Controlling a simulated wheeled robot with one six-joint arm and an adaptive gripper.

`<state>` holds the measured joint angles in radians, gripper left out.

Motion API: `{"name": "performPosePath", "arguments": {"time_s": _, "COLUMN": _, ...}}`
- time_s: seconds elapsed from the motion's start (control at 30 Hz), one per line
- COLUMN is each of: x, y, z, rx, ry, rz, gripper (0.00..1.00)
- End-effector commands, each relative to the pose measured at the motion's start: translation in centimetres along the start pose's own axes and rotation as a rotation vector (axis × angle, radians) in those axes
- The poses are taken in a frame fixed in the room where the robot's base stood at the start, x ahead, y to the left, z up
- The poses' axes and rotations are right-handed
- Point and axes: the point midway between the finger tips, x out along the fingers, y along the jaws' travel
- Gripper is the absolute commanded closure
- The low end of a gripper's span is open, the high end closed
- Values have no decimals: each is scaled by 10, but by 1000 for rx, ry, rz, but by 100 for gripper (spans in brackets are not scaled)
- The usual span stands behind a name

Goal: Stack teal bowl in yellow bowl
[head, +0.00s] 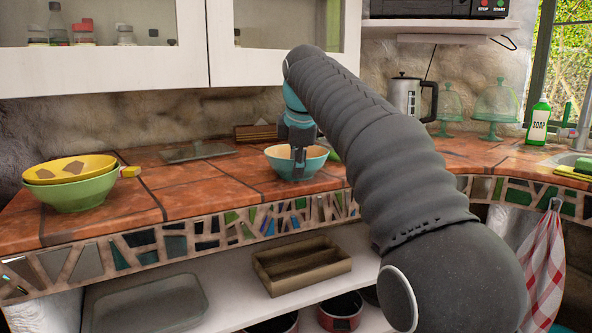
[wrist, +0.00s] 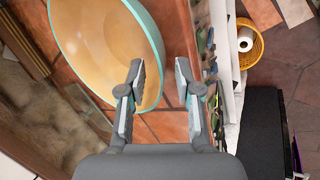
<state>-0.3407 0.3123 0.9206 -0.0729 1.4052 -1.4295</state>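The teal bowl (head: 279,166), with a tan inside, stands upright on the tiled counter near its front edge. The yellow bowl (head: 70,168), with brown patches, sits inside a green bowl (head: 75,193) at the left end of the counter. My gripper (head: 298,164) points down at the teal bowl's near side. In the wrist view my gripper (wrist: 160,78) is open, its left finger over the teal bowl (wrist: 100,45) and its right finger outside. The near rim lies between the fingers; contact cannot be told.
A glass tray (head: 197,151) and a wooden box (head: 255,132) lie at the back of the counter. A kettle (head: 405,97), glass domes (head: 497,105) and a soap bottle (head: 538,122) stand to the right. White cabinets (head: 100,50) hang above.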

Motion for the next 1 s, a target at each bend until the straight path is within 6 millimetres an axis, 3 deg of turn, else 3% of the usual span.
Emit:
{"name": "performPosePath", "arguments": {"time_s": 0.23, "x": 2, "y": 0, "z": 0, "rx": 0, "ry": 0, "rz": 0, "gripper": 67}}
{"name": "performPosePath", "arguments": {"time_s": 0.37, "x": 2, "y": 0, "z": 0, "rx": 0, "ry": 0, "rz": 0, "gripper": 99}}
{"name": "performPosePath", "arguments": {"time_s": 0.77, "x": 1, "y": 0, "z": 0, "rx": 0, "ry": 0, "rz": 1, "gripper": 100}}
{"name": "performPosePath", "arguments": {"time_s": 1.0, "x": -12, "y": 8, "z": 0, "rx": 0, "ry": 0, "rz": 2, "gripper": 100}}
